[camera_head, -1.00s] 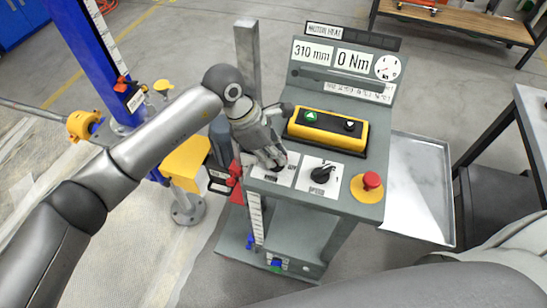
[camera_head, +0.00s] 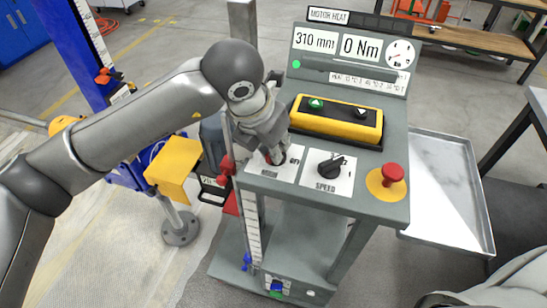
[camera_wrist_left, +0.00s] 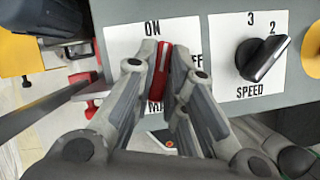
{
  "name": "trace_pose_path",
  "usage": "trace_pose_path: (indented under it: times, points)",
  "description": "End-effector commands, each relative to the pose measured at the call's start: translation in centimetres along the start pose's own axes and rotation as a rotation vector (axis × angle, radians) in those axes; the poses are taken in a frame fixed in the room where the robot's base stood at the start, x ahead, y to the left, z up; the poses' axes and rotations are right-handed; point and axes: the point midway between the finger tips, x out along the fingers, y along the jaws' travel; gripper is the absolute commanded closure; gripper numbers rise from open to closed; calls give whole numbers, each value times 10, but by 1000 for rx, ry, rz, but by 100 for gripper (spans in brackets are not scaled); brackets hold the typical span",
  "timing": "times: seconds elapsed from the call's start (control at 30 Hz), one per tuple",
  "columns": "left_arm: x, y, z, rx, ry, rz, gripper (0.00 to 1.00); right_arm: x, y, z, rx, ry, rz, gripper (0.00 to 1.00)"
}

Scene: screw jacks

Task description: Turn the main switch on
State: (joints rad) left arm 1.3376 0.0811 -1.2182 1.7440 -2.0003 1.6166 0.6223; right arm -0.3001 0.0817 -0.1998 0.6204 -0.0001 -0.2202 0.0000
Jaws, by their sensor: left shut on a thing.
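The main switch (camera_wrist_left: 160,72) has a red handle on a white plate, seen between my fingers in the left wrist view. Its handle stands nearly upright, slightly tilted, with its upper end toward the ON label; the OFF label is at the right, partly hidden. My left gripper (camera_head: 275,158) reaches down onto the switch plate (camera_head: 290,172) at the front left of the grey console. In the left wrist view, its fingers (camera_wrist_left: 163,58) are shut on the red handle from both sides. My right gripper is not in view.
Beside the switch is the black SPEED knob (camera_head: 330,167), then a red emergency button (camera_head: 392,174) on a yellow disc. Behind them is a yellow box (camera_head: 337,118) with two buttons. A green lamp (camera_head: 296,64) glows on the display panel. A metal tray (camera_head: 440,190) sits at the right.

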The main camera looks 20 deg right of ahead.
Motion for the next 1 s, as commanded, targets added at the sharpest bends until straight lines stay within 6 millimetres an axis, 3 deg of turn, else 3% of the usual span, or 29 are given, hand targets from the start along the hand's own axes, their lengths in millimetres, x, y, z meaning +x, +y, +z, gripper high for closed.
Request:
trace_pose_path:
  times: [0.03, 0.1, 0.4, 1.0]
  points:
    - [10, -2, -5, -31, 8, 14, 100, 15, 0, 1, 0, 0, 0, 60]
    - [9, -2, -5, -82, 10, 35, 100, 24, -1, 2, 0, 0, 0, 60]
    - [6, -3, -4, -243, 11, 101, 100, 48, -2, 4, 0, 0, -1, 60]
    - [4, -3, -3, -312, 15, 125, 100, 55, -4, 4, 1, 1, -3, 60]
